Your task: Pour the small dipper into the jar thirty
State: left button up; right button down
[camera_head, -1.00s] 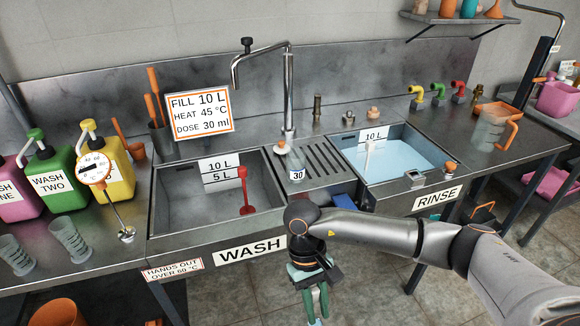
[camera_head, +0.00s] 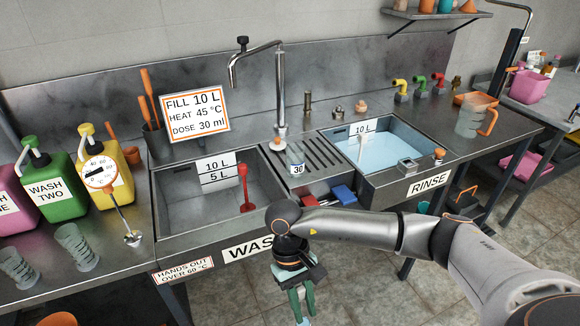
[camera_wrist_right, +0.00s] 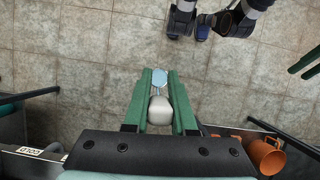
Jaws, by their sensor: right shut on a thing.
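The jar thirty (camera_head: 297,169), small and clear with a "30" label, stands on the ribbed drainboard between the two basins. My right gripper (camera_head: 303,318) hangs in front of the wash basin, below the counter's front edge, and points down. In the right wrist view its green fingers (camera_wrist_right: 159,84) are shut around a small pale thing (camera_wrist_right: 160,112). This looks like the small dipper, but the fingers hide much of it and I cannot tell what it holds. Green bars (camera_wrist_right: 306,63) at that view's right edge may be my left gripper; its opening cannot be told.
The wash basin (camera_head: 185,215) holds a red upright piece; the rinse basin (camera_head: 400,160) holds blue water. A tall tap (camera_head: 281,90) rises behind the drainboard. A thermometer (camera_head: 100,172) and ribbed cups (camera_head: 75,243) stand left. Floor shows around my gripper.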

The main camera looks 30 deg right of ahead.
aim_at(295, 152)
jog(key=j+z, duration=0.15)
jog(key=j, duration=1.25)
